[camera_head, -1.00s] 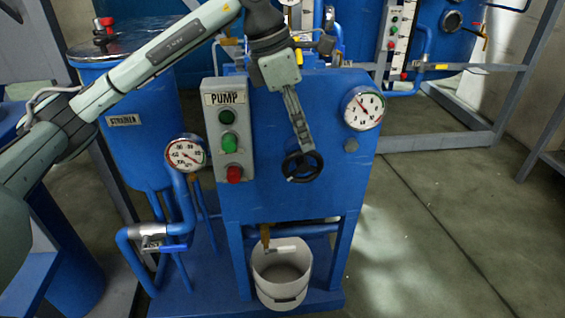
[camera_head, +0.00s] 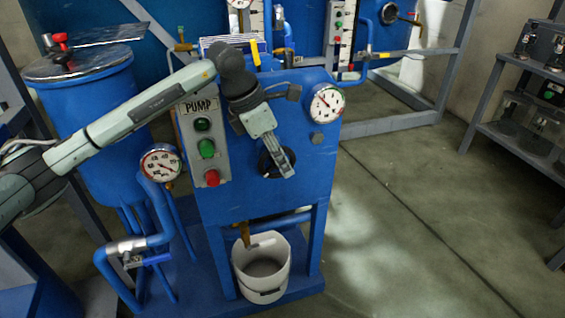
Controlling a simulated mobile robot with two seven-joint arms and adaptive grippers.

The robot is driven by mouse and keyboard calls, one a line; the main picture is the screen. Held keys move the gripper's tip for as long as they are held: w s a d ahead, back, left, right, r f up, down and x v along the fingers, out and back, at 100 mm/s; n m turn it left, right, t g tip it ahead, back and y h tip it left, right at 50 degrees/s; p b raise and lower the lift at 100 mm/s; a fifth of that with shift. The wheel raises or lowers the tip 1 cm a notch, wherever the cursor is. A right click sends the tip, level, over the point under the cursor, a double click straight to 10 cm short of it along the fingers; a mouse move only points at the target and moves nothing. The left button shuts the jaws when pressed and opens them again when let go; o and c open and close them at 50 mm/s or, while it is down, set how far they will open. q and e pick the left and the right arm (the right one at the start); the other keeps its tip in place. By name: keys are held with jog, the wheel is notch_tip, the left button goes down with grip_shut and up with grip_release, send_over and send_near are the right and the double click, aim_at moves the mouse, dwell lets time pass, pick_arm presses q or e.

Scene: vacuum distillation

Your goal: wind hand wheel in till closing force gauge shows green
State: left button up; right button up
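The black hand wheel (camera_head: 265,164) is on the front of the blue pump cabinet (camera_head: 245,200), partly hidden behind my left gripper. My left gripper (camera_head: 284,168) reaches down from the upper left, its fingers in front of the wheel's right part. I cannot tell whether they touch the wheel or how far apart they are. A round white dial gauge (camera_head: 327,104) with a red needle sits at the cabinet's upper right. A second white gauge (camera_head: 161,163) stands on a pipe to the left. Neither is labelled readably, and I see no green on them. My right gripper is not in view.
A PUMP switch box (camera_head: 204,145) with green and red buttons is left of the wheel. A lidded blue tank (camera_head: 95,120) stands farther left. A white bucket (camera_head: 261,268) is under the cabinet's brass spout. A grey shelf (camera_head: 530,135) stands at right. Floor between is clear.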

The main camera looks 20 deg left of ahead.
pick_arm(q)
jog(key=shift+x, duration=0.75)
grip_shut()
jog(key=shift+g+y+p, duration=0.5)
jog(key=shift+y+p, duration=0.2)
jog(key=shift+p, duration=0.05)
jog(key=shift+f, duration=0.1)
grip_release()
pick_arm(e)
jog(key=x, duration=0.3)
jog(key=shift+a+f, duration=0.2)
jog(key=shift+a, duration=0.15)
